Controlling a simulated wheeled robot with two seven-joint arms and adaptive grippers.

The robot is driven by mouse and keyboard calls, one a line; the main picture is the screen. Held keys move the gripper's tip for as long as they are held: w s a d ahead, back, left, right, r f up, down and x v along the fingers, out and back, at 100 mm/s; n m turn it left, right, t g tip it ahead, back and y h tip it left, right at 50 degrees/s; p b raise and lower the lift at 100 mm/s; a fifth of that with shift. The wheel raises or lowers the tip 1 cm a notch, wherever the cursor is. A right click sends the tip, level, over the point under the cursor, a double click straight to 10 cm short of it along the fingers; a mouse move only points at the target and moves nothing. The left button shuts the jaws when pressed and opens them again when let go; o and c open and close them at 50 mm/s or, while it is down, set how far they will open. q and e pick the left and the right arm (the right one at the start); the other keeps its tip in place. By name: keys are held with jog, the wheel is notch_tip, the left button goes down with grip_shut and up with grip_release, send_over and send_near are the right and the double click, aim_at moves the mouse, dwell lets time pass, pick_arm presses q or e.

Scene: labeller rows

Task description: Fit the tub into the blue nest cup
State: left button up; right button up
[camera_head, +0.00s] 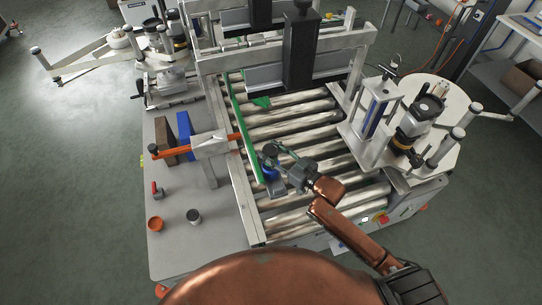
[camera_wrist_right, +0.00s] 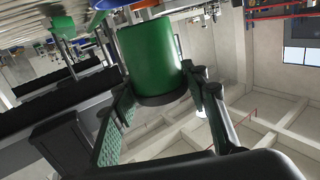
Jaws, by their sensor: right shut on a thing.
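My right gripper (camera_head: 276,165) is over the left part of the roller bed. In the right wrist view it is shut on a green cylindrical tub (camera_wrist_right: 150,58), with a finger on each side. In the head view the tub is mostly hidden by the gripper. A small blue thing (camera_head: 270,174), which looks like the blue nest cup, shows right beside the gripper by the green rail. A blue edge also shows at the top of the right wrist view, beyond the tub. I cannot tell whether tub and cup touch. My left gripper is not in view.
A green rail (camera_head: 243,125) runs along the left of the rollers (camera_head: 295,130). An orange bar (camera_head: 172,149) crosses toward it. Labeller posts rise at right.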

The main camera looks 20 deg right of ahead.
jog(key=shift+w+d+f, duration=0.1)
jog(key=shift+w+f, duration=0.1)
jog(key=shift+f, duration=1.5)
jog(key=o, duration=1.3)
jog(key=shift+f, duration=0.15)
jog(key=shift+s, duration=0.15)
jog(key=shift+b+v, duration=0.35)
jog(key=shift+v, duration=5.55)
